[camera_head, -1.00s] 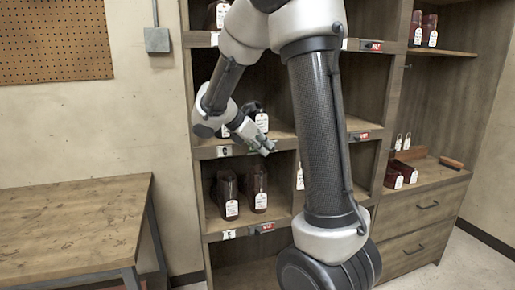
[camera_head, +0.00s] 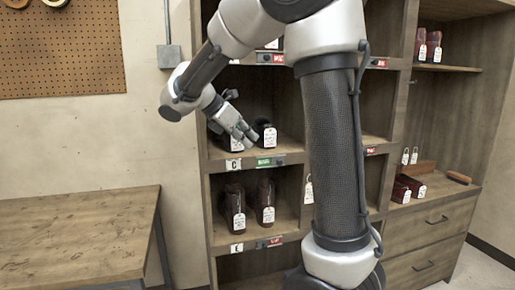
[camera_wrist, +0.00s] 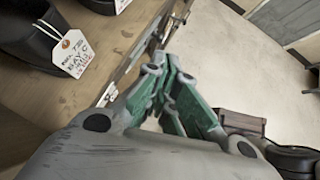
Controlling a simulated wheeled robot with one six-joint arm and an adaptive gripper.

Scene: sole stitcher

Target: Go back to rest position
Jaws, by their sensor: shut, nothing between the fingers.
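My gripper (camera_head: 248,136) is in front of the wooden shelf unit (camera_head: 205,200), at the compartment labelled C. It is shut and empty. In the wrist view, the green-padded fingers of my gripper (camera_wrist: 172,75) are together, with nothing between them. Dark shoes with white tags stand in that compartment behind my gripper; one tag (camera_head: 270,137) shows beside the fingertips. In the wrist view, a dark shoe (camera_wrist: 30,25) with a tag (camera_wrist: 66,54) lies on the shelf board to the left, apart from the fingers.
A green label (camera_head: 268,161) is on the shelf edge below my gripper; other labels are red. Brown boots (camera_head: 234,208) stand in the compartment below. A wooden table (camera_head: 80,235) is at the left. Drawers (camera_head: 430,240) are at the right. Floor is open in the wrist view.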

